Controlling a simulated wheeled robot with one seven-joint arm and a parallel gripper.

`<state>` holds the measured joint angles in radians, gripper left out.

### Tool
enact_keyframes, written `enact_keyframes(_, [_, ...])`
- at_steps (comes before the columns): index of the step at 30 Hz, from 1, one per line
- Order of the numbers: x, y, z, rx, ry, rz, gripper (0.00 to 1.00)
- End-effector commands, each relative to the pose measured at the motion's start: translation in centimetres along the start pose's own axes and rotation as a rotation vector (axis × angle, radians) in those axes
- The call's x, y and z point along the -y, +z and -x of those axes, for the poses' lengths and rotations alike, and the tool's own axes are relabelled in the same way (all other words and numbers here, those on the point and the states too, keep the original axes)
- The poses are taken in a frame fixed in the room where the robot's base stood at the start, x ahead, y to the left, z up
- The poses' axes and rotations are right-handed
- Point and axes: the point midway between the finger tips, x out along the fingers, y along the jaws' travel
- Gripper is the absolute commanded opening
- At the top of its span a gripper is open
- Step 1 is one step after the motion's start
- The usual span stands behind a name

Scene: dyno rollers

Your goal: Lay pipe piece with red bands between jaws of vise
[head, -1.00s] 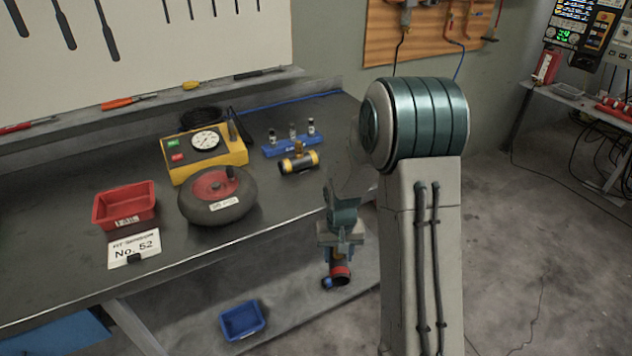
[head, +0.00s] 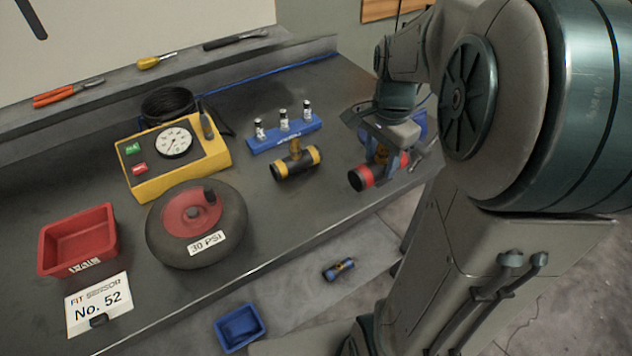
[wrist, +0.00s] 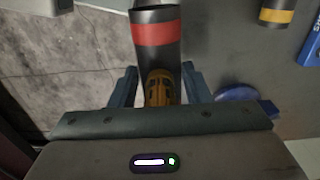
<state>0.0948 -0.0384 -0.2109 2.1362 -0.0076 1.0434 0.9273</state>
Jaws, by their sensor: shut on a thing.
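The pipe piece with red bands (head: 362,179) is dark, with a brass fitting in its middle. My gripper (head: 381,145) is shut on that fitting and holds the pipe piece at the right end of the bench. In the wrist view, the pipe piece (wrist: 158,33) points away from my gripper (wrist: 162,88), with the brass fitting between the fingers. A blue body, seemingly the vise (head: 419,124), shows partly behind my gripper, with a grey handle near it. Its jaws are hidden, and I cannot tell whether the pipe touches it.
A pipe piece with yellow bands (head: 296,164) stands left of my gripper, before a blue rack (head: 284,135). A yellow gauge box (head: 178,160), a wheel (head: 197,225) and a red bin (head: 77,240) are further left. A blue-banded piece (head: 339,270) and blue bin (head: 240,325) lie below.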

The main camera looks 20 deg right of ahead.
Motion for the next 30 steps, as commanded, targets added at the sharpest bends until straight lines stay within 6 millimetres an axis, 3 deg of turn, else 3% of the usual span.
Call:
enact_keyframes(5, [0.3, 0.9, -0.1, 0.000, 0.001, -0.029, 0.07])
enact_keyframes(18, [6.5, 7.2, -5.4, 0.001, 0.002, -0.026, 0.07])
enact_keyframes(26, [7.7, 8.5, -7.0, 0.000, 0.002, -0.028, 0.07])
enact_keyframes(30, [7.6, 8.5, -9.0, 0.001, 0.005, -0.028, 0.07])
